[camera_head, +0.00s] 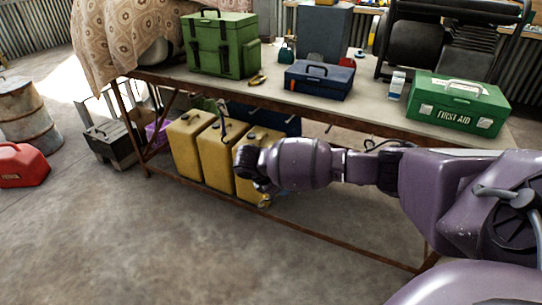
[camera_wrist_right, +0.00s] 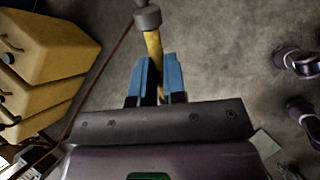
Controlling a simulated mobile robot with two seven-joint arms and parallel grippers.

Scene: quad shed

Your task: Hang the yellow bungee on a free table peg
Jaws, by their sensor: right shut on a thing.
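In the right wrist view, the yellow bungee (camera_wrist_right: 153,45) runs between the blue fingers of my right gripper (camera_wrist_right: 156,80), which is shut on it. A grey fitting (camera_wrist_right: 147,17) shows at the bungee's upper end. In the head view, my right gripper (camera_head: 262,188) is in front of the yellow cans, below the table's front edge; a small yellow bit (camera_head: 265,201) shows under it. The table (camera_head: 180,82) has small pegs along its front edge, partly hard to make out. A dark cord or hook (camera_head: 223,118) hangs at one near the left. My left gripper is not in view.
Yellow cans (camera_head: 190,146) stand under the table, close to my right gripper. A green box (camera_head: 222,48), a blue toolbox (camera_head: 318,82) and a green first aid case (camera_head: 457,106) stand on top. The floor (camera_head: 150,240) in front is clear.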

